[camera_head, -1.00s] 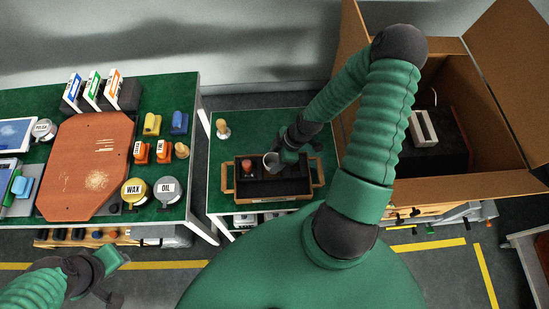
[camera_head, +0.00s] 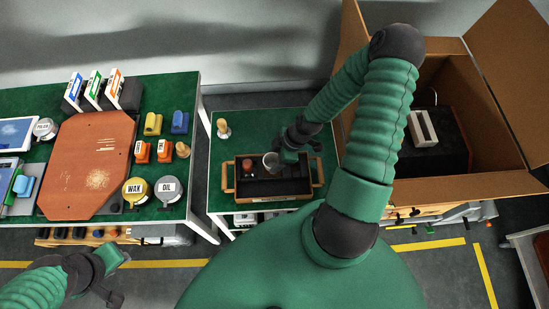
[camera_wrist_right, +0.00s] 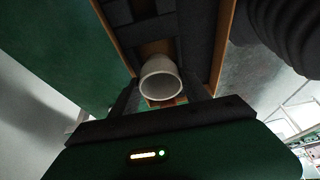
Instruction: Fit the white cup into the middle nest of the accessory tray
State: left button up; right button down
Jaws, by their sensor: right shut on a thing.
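The white cup (camera_head: 270,162) is at the middle of the accessory tray (camera_head: 232,186), a dark tray with wooden ends and handles. My right gripper (camera_head: 279,161) is shut on the cup, which also shows between the fingers in the right wrist view (camera_wrist_right: 160,80). The cup's open mouth faces the wrist camera. Its base is hidden, so I cannot tell whether it sits in the nest or hangs just above it. My left gripper (camera_head: 112,278) is low at the left, away from the tray; its fingers are too unclear to read.
A brown-topped tamper (camera_head: 248,164) stands in the tray's left part. A wooden-handled tool (camera_head: 223,128) stands behind the tray on the green table. A big open cardboard box (camera_head: 372,100) holding a dark machine (camera_head: 446,150) stands close on the right.

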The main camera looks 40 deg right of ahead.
jog(key=shift+f+b, duration=1.2)
jog(key=shift+f, duration=0.5)
jog(key=shift+f, duration=0.15)
dwell(0.6)
dwell(0.6)
jog(key=shift+c, duration=2.2)
grip_release()
jog(key=p+v, duration=0.6)
